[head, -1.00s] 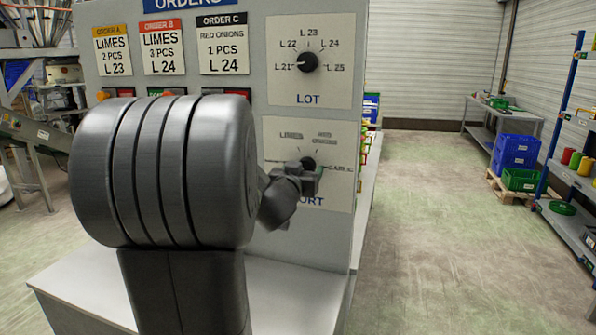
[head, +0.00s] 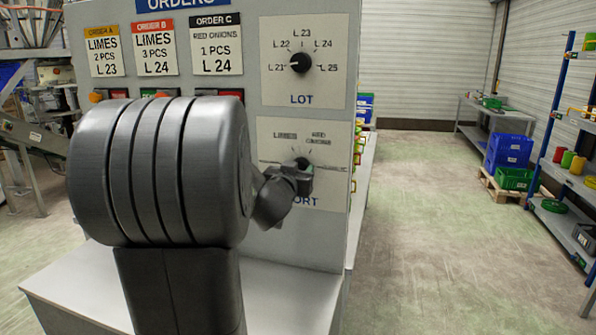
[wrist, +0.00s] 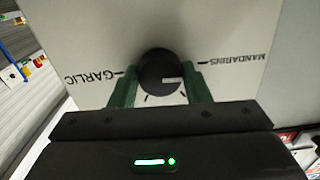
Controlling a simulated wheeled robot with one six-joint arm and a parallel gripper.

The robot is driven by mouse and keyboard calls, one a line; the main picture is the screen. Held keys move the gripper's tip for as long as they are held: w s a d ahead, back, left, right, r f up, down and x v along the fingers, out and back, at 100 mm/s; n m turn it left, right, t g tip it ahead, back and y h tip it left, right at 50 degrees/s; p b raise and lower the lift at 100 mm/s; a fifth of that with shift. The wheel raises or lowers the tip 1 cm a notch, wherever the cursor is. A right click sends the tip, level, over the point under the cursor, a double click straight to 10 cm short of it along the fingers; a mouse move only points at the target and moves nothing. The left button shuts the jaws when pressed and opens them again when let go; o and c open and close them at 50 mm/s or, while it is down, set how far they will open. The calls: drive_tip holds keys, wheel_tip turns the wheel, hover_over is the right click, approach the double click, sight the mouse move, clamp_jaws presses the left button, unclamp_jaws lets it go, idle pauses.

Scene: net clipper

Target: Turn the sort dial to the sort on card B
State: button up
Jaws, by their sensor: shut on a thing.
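The sort dial is a black round knob (wrist: 158,72) on a pale plate (head: 335,190) marked SORT, low on the grey panel. My gripper (wrist: 162,88) is shut on the knob, with one green finger on each side. A white mark lies on the right part of the knob's face in the wrist view. That view shows the plate upside down, with GARLIC at left and MANDARINS at right. LIMES and RED ONIONS show above the dial in the head view. My gripper (head: 302,172) partly hides the knob there. Card B (head: 156,48) reads LIMES, 3 PCS, L 24.
The lot dial (head: 301,62) sits above the sort plate. Card A (head: 104,50) and card C (head: 217,45) flank card B, above a row of buttons. A pale ledge (head: 290,295) juts out below the panel. Open floor lies to the right.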

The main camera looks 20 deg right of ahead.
drive_tip(key=m+b, duration=0.2)
drive_tip(key=m, duration=0.9)
drive_tip(key=shift+b, duration=0.3)
idle(0.5)
drive_tip(key=o, duration=1)
drive_tip(key=p+v, duration=0.1)
drive_tip(key=v, duration=1.3)
